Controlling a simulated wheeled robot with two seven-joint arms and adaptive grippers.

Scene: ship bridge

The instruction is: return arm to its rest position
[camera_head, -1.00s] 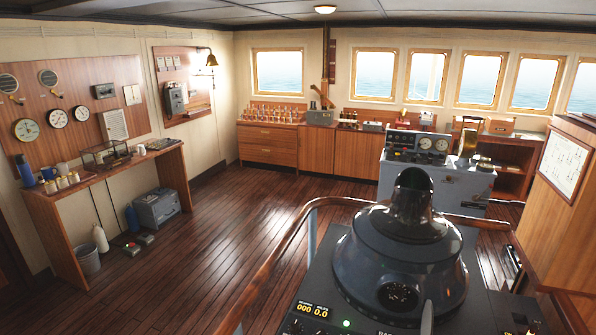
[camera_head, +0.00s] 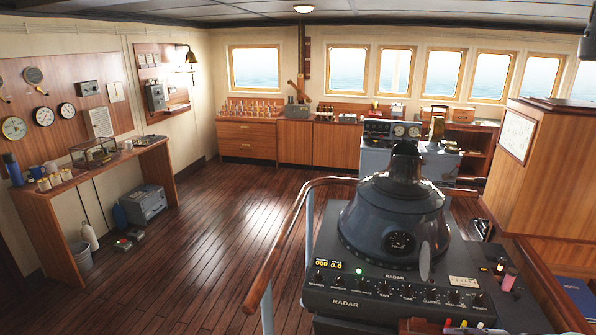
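No gripper and no part of either arm shows clearly in the head view. The nearest thing is the radar console (camera_head: 345,290), a dark panel with knobs, a green light and a lit display. A dark domed radar hood (camera_head: 395,210) stands on top of it. Nothing is seen held.
A wooden handrail (camera_head: 290,235) curves around the console's left side. A wooden cabinet (camera_head: 545,170) stands close on the right. A shelf desk (camera_head: 100,165) with mugs and a blue flask runs along the left wall. The wooden floor (camera_head: 215,240) between is largely clear.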

